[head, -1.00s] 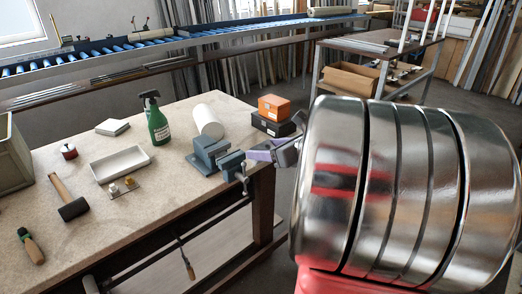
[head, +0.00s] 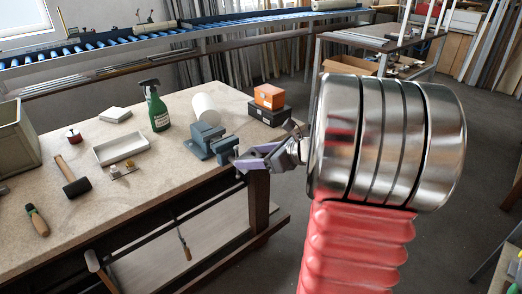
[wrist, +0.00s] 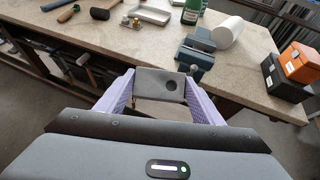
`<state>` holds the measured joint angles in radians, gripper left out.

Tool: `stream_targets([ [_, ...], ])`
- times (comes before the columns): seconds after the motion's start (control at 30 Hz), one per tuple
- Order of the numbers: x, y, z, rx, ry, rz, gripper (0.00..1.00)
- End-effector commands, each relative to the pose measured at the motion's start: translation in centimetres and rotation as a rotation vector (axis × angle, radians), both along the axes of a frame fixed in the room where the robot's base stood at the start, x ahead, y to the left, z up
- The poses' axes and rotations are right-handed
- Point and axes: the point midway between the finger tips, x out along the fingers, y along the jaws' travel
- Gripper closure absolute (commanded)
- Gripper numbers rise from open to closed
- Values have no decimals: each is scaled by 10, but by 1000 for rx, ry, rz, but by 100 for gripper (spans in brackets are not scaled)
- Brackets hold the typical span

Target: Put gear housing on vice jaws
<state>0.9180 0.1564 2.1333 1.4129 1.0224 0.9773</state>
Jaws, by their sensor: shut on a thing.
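The gear housing (wrist: 160,84) is a flat grey block with a dark round hole near its right side. My gripper (wrist: 160,90) is shut on it, with a purple finger at each side. In the head view my gripper (head: 256,161) is just right of the vice, near the bench's right edge; the housing does not show clearly there. The blue-grey vice (head: 207,139) is clamped at the bench edge. In the wrist view the vice (wrist: 196,50) lies beyond and right of the housing, and the two look apart. Its jaw gap is hard to make out.
An orange box (head: 269,96) sits on a black box (head: 268,115) at the right. A green spray bottle (head: 157,108), white tray (head: 121,148) and mallet (head: 73,181) are further left on the bench.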

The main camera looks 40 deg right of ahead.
Motion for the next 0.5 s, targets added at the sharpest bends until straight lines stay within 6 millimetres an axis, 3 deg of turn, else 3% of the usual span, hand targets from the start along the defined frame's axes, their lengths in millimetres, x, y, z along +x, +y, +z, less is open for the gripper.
stream_targets([
  [0.27,32,58,-53,9,2,191,79],
  [0.5,53,132,-115,14,-5,379,79],
])
